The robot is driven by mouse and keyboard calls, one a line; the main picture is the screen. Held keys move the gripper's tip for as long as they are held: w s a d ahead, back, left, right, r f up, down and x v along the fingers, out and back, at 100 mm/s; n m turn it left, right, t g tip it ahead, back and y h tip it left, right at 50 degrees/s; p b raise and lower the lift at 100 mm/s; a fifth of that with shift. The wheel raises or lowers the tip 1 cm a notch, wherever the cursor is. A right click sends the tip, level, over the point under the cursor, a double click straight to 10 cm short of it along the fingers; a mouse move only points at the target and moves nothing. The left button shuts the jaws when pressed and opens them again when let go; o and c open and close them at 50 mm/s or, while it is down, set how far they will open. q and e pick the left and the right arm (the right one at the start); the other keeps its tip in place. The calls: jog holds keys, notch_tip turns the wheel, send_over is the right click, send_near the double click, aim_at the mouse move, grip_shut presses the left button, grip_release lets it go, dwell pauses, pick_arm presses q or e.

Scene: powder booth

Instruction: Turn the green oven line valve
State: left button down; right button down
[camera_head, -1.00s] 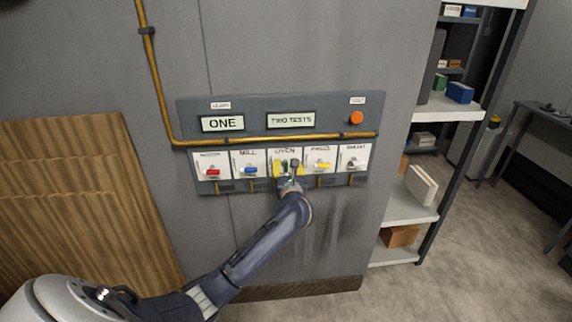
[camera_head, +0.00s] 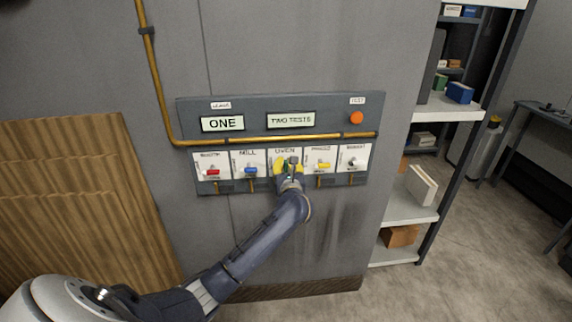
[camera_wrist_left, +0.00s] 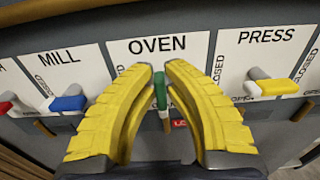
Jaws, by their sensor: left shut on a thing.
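The green oven line valve handle (camera_wrist_left: 160,90) sits under the OVEN label on the wall panel. In the left wrist view it stands roughly upright between the tips of my yellow fingers. My left gripper (camera_wrist_left: 160,82) is shut on this handle, one finger on each side. In the head view my left gripper (camera_head: 288,165) covers most of the oven plate and hides nearly all of the handle. My right gripper is not in view.
The red valve (camera_head: 212,172) and the blue MILL valve (camera_wrist_left: 68,103) lie to the left. The yellow PRESS valve (camera_wrist_left: 275,87) is close on the right, with another white valve (camera_head: 353,163) beyond. A brass pipe (camera_head: 270,139) and orange button (camera_head: 356,118) are above. Shelves (camera_head: 405,210) stand right.

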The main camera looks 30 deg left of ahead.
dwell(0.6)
pick_arm(q)
jog(key=shift+w+d+f+m, duration=0.2)
jog(key=shift+f+m, duration=0.05)
jog(key=shift+m, duration=2.7)
jog(key=shift+w+d+f+m, duration=0.2)
jog(key=shift+d+f+m, duration=0.05)
jog(key=shift+m, duration=2.75)
jog(key=shift+w+d+f+m, duration=0.2)
jog(key=shift+f+m, duration=0.05)
jog(key=shift+m, duration=2.7)
jog(key=c, duration=1.6)
grip_release()
jog(key=shift+o, duration=0.6)
jog(key=shift+f, duration=0.1)
